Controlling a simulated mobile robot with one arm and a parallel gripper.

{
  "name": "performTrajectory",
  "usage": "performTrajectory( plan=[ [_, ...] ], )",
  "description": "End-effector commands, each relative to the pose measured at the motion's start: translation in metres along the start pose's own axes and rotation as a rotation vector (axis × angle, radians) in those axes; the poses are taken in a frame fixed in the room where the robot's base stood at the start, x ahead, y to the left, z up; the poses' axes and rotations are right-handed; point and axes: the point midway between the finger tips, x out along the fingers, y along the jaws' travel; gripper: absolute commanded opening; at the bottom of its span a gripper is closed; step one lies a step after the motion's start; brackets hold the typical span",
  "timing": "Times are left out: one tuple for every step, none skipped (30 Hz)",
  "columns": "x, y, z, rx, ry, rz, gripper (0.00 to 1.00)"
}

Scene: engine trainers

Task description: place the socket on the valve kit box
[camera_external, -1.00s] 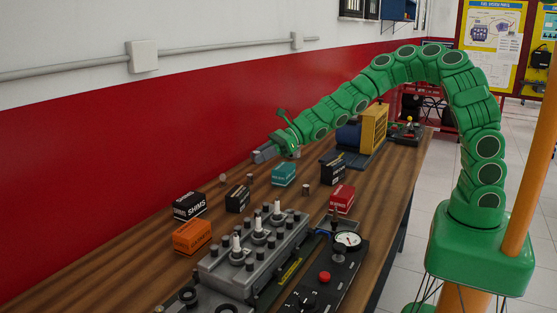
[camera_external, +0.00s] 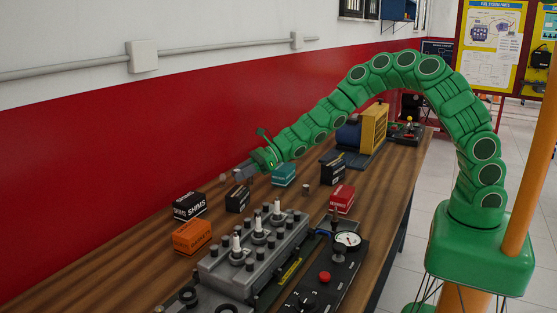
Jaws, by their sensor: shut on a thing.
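My gripper (camera_external: 245,172) reaches over the bench from the right and points down to the left. It is shut on a small grey-brown socket (camera_external: 238,175), just above and behind a small black box (camera_external: 237,199). The fingers partly hide the socket, and I cannot tell if it is clear of the bench. Small boxes stand around: a teal box (camera_external: 283,174), a red box (camera_external: 342,198), another black box (camera_external: 332,170) and an orange box (camera_external: 192,236). Their labels are too small to read, so I cannot tell which is the valve kit box.
A black box marked SHIMS (camera_external: 189,206) stands left of the gripper. Small cylinders stand near, one on the left (camera_external: 223,178) and one in the middle (camera_external: 306,189). A grey engine block (camera_external: 250,258) and a gauge panel (camera_external: 328,275) fill the front. The red wall runs behind.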

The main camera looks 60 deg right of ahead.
Motion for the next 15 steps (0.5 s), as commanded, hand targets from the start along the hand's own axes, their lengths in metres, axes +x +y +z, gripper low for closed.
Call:
performTrajectory(
  plan=[
    [0.003,-0.001,-0.003,0.0,0.002,0.0,0.0],
    [0.005,-0.002,-0.005,0.001,0.002,0.0,0.0],
    [0.006,-0.002,-0.011,0.004,0.002,0.0,0.0],
    [0.008,-0.002,-0.015,0.003,0.003,0.0,0.0],
    [0.009,-0.001,-0.019,0.003,0.003,0.0,0.0],
    [0.011,-0.001,-0.023,0.003,0.002,0.001,0.0],
    [0.012,-0.001,-0.025,0.002,0.001,0.0,0.0],
    [0.013,-0.002,-0.027,0.002,0.0,0.0,0.0],
    [0.013,-0.002,-0.029,0.002,-0.001,0.0,0.0],
    [0.014,-0.002,-0.029,0.002,-0.001,0.0,0.0],
    [0.014,-0.002,-0.029,0.001,-0.002,0.0,0.0],
    [0.014,-0.002,-0.029,0.0,-0.002,0.0,0.0],
    [0.014,-0.002,-0.029,0.0,-0.002,0.0,0.0],
    [0.014,-0.002,-0.029,0.0,-0.002,0.0,0.0],
    [0.014,-0.002,-0.029,0.0,-0.002,0.0,0.0]
  ],
)
